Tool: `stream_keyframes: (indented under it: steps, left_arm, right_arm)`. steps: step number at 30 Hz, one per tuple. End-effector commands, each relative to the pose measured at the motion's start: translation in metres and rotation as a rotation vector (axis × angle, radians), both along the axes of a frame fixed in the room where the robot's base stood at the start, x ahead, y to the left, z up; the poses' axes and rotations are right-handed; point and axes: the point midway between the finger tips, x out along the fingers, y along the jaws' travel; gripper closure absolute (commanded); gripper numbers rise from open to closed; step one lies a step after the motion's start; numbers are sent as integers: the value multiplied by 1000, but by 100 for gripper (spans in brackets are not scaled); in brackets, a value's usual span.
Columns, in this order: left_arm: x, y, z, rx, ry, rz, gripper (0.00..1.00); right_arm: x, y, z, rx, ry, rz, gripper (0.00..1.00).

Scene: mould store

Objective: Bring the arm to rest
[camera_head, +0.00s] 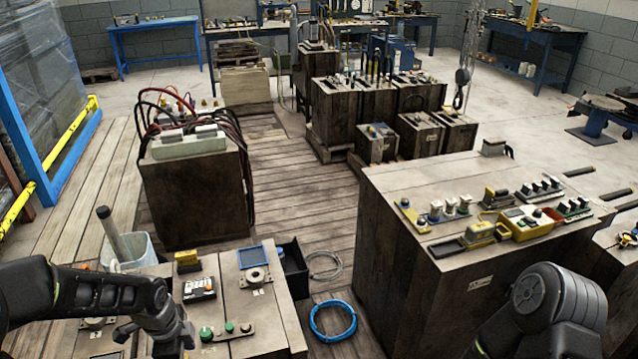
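My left arm comes in from the lower left, dark grey and black. Its gripper (150,332) is low over the near left wooden block with the small devices on it. The fingers are small and partly cut by the bottom edge, so I cannot tell whether they are open. I see nothing clearly held there. Of my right arm only a thick dark link shows at the lower right, in front of the large right wooden block; its gripper is out of view.
The near left block (262,310) bears a black device (199,290) and a green-button strip (227,332). A white bucket (138,247) stands behind my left arm. A blue hose coil (333,321) lies on the floor. The right block (395,208) carries several devices.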

Motion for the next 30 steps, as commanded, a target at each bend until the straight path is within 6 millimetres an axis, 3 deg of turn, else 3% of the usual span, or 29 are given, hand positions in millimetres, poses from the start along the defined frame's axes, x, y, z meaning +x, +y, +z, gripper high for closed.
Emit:
stream_keyframes:
  steps: [8, 12, 14, 15, 18, 21, 24, 27, 30]
  left_arm:
    - [17, -44, -22, -195, -86, 453, 50]
    - [8, -98, -58, -372, -49, 828, 50]
    - [-8, -129, -82, -453, 7, 1048, 50]
    - [-27, -151, -101, -494, 61, 1207, 50]
    - [-79, -189, -136, -506, 173, 1467, 50]
    - [-125, -210, -157, -456, 251, 1522, 50]
    - [-156, -223, -166, -408, 315, 1502, 50]
    - [-171, -231, -172, -385, 344, 1480, 50]
    - [-173, -233, -172, -383, 348, 1470, 50]
  right_arm:
    - [-1, 0, 0, 0, 1, 0, 100]
    - [-1, 0, 0, 0, 1, 0, 100]
    - [-1, 0, 0, 0, 1, 0, 100]
    - [-1, 0, 0, 0, 1, 0, 100]
    - [-1, 0, 0, 0, 1, 0, 100]
    - [-1, 0, 0, 0, 1, 0, 100]
    - [-1, 0, 0, 0, 1, 0, 100]
    - [-1, 0, 0, 0, 1, 0, 100]
    - [-1, 0, 0, 0, 1, 0, 100]
